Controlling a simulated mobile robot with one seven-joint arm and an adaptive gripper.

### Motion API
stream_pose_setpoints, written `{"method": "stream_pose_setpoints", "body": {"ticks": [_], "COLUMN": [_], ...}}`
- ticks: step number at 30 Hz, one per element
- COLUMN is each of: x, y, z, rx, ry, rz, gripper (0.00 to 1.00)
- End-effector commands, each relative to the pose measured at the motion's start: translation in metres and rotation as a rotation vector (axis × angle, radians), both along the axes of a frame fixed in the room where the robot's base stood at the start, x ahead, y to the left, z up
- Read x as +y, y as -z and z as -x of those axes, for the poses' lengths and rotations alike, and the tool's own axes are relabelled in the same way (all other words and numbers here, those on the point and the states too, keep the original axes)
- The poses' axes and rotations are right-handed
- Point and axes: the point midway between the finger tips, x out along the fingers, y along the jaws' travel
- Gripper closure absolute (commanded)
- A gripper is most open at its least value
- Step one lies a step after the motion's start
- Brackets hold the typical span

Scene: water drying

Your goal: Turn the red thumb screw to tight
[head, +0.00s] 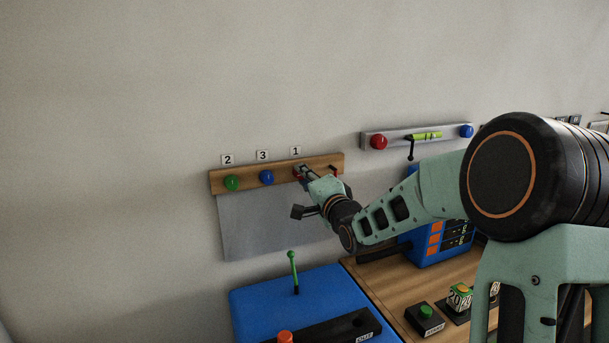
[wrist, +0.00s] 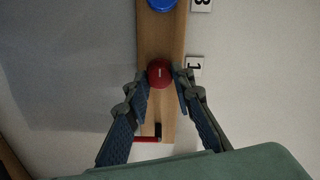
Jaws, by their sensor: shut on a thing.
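The red thumb screw (wrist: 160,73) is a round red knob with a short pale mark on its face. It sits on a wooden rail (wrist: 173,38) beside the label "1" (wrist: 194,67). My gripper (wrist: 164,82) has a finger on either side of the screw and is shut on it. In the head view, my gripper (head: 303,172) reaches the right part of the wooden rail (head: 213,182) on the wall, below the label "1" (head: 296,151). There the gripper mostly hides the screw.
A blue knob (head: 266,177) and a green knob (head: 232,183) sit left on the rail. A small red and black part (wrist: 145,138) is near its end. A grey rail (head: 395,138) is to the right. A blue box (head: 265,304) with a green lever (head: 294,272) stands below.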

Motion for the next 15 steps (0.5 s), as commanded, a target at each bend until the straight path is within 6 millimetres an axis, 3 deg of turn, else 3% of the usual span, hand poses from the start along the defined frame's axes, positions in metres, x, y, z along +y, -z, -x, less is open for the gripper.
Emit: {"method": "stream_pose_setpoints", "body": {"ticks": [15], "x": [-0.0009], "y": [-0.0014], "z": [-0.0006], "rx": [0.01], "ry": [0.002], "rz": [-0.032], "gripper": [1.0]}}
